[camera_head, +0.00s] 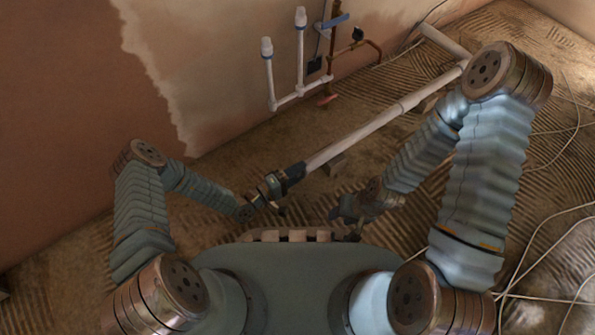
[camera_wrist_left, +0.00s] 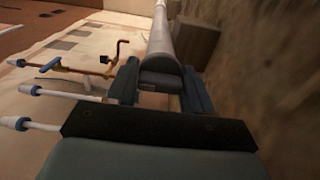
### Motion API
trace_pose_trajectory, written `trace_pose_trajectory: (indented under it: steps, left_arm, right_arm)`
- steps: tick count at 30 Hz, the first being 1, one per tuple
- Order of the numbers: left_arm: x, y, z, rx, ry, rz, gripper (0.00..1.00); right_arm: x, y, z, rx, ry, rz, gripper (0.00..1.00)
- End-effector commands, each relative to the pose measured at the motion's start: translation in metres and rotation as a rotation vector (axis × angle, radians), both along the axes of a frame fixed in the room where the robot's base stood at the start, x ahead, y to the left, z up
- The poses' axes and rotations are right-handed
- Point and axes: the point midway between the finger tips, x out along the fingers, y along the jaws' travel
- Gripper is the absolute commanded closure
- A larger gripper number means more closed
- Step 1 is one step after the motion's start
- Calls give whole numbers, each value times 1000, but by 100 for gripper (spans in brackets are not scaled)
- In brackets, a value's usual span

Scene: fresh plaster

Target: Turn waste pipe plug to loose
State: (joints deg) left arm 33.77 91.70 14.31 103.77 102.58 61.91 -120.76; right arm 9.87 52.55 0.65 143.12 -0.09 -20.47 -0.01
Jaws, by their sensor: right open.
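The waste pipe plug (camera_wrist_left: 162,78) is a dark cap on the near end of the long white waste pipe (camera_head: 365,130). It shows as a dark end piece (camera_head: 294,172) in the head view. My left gripper (camera_head: 272,187) is at the plug, in line with the pipe. In the left wrist view its two fingers (camera_wrist_left: 160,88) flank the plug, one on each side. I cannot tell whether they press on it. My right gripper (camera_head: 347,207) is open and empty, low and to the right of the plug, apart from the pipe.
A wood block (camera_head: 332,164) supports the pipe near the plug. White supply pipes (camera_head: 300,50) and a copper pipe with a blue valve handle (camera_head: 332,21) stand at the wall. Loose white cables (camera_head: 520,245) lie on the ridged floor at right.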

Motion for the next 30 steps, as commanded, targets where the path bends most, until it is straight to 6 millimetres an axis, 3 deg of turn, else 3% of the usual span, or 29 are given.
trace_pose_trajectory:
  steps: [3, 14, 30]
  left_arm:
    - [0, 0, 0, 1, 1, 0, 80]
    - [0, 1, 0, -37, 56, 2, 80]
    - [0, 1, 1, -302, 420, 2, 80]
  right_arm:
    - [0, 0, 0, 0, 0, 0, 57]
    - [0, 0, 6, 0, 1, 0, 57]
    - [-1, 1, 30, 2, 6, 4, 57]
